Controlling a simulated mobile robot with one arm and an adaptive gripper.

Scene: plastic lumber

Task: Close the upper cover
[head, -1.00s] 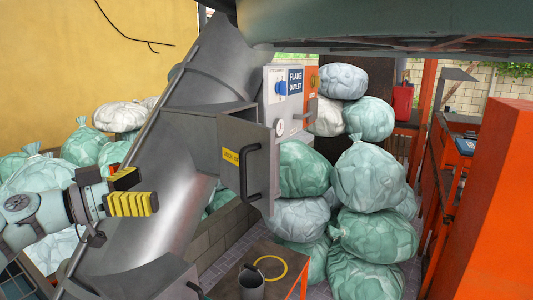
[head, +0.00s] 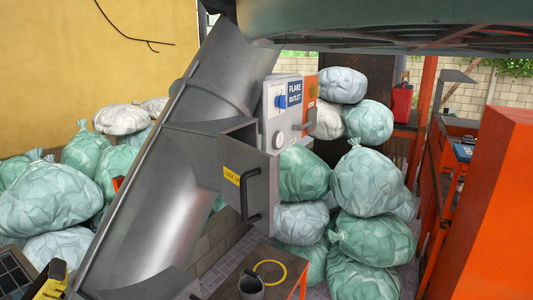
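The grey upper cover (head: 209,160) is a box-like metal piece on the sloping chute (head: 150,225). It stands out from the chute, leaving the curved inside of the chute exposed. Its front face has a black bar handle (head: 250,194) and a yellow lock label (head: 231,177). My gripper (head: 50,281), with yellow and black fingers, is at the bottom left edge, partly cut off. It is well to the left of and below the cover, apart from the handle. Its finger opening cannot be made out.
A panel marked FLAKE OUTLET (head: 293,98) stands behind the cover. A second grey part (head: 165,283) is lower on the chute. Bags (head: 370,183) are piled right, and more (head: 50,195) left. A dark beam (head: 400,22) crosses overhead.

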